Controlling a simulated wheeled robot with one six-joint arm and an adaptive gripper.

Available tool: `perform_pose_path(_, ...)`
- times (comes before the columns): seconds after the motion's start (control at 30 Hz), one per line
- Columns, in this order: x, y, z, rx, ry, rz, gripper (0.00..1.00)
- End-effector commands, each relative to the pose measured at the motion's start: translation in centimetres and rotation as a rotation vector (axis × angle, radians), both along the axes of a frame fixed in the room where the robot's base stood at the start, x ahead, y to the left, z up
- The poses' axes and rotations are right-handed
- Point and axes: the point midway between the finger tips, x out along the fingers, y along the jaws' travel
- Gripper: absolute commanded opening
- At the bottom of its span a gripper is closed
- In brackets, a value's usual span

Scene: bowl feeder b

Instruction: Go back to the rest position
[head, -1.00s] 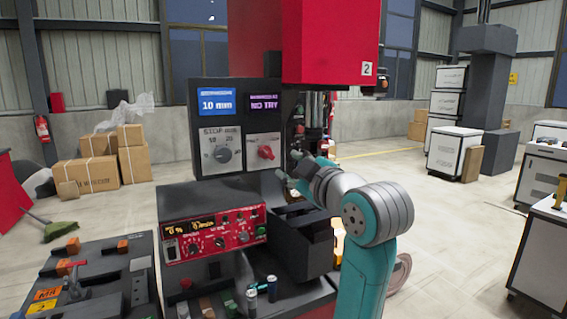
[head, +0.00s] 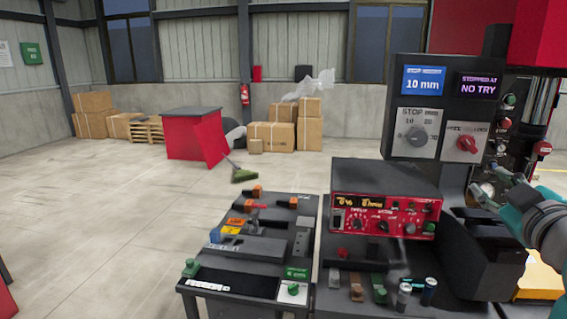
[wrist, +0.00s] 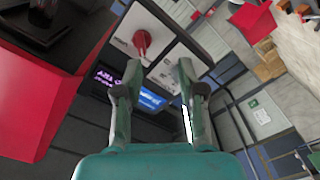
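My gripper (head: 487,192) is at the right of the head view, beside the machine's control panel. In the wrist view my gripper (wrist: 159,66) has its two fingers apart with nothing between them. The control panel (head: 410,150) has a blue display reading 10 mm, a purple display reading NO TRY, a grey dial (head: 417,137) and a red knob (head: 467,144). The red knob also shows beyond the fingers in the wrist view (wrist: 142,42). I cannot tell how far the fingertips are from the panel.
A red-fronted control box (head: 384,217) stands below the panel. A dark bench (head: 262,255) with levers and buttons is to its left. Two small cylinders (head: 404,295) stand at the front. Cardboard boxes (head: 271,135) and a red cabinet (head: 195,135) are farther back. The floor at left is clear.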

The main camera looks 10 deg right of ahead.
Motion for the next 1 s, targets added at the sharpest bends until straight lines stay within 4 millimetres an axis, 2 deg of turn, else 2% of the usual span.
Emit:
perform_pose_path(0.03, 0.4, 0.4, -2.0, 0.027, 0.007, 0.007, 0.4)
perform_pose_path(0.1, 0.9, 1.0, -4.3, 0.065, 0.005, 0.015, 0.4)
perform_pose_path(0.3, 1.3, 2.9, -10.9, 0.164, 0.001, 0.029, 0.4)
perform_pose_path(0.47, 0.9, 4.7, -16.0, 0.239, 0.001, 0.037, 0.4)
perform_pose_path(0.77, -1.6, 8.4, -25.1, 0.363, 0.008, 0.046, 0.4)
perform_pose_path(1.0, -5.4, 11.5, -31.4, 0.449, 0.021, 0.052, 0.4)
